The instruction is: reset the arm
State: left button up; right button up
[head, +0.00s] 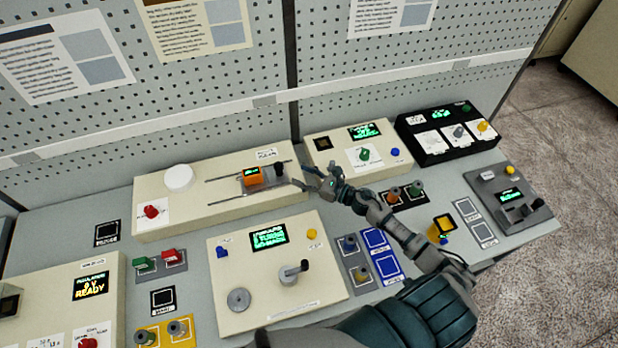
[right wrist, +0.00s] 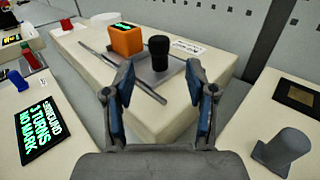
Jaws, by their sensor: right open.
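My right gripper (head: 308,177) reaches in from the lower right over the bench. Its fingers are apart with nothing between them. In the right wrist view the open gripper (right wrist: 160,72) points at a grey carriage with a black knob (right wrist: 159,52) and an orange counter box (right wrist: 126,40). In the head view the same orange box (head: 253,178) and black knob (head: 279,168) lie just left of the fingertips, apart from them. My left gripper is not in view.
The carriage sits on rails on a long cream unit (head: 225,212). A cream panel with a grey crank (head: 292,271) is in front. Behind my arm are a cream box with a green knob (head: 364,154) and a black console (head: 430,151). A perforated wall (head: 220,95) stands behind.

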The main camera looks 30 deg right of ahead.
jog(key=shift+v, duration=1.25)
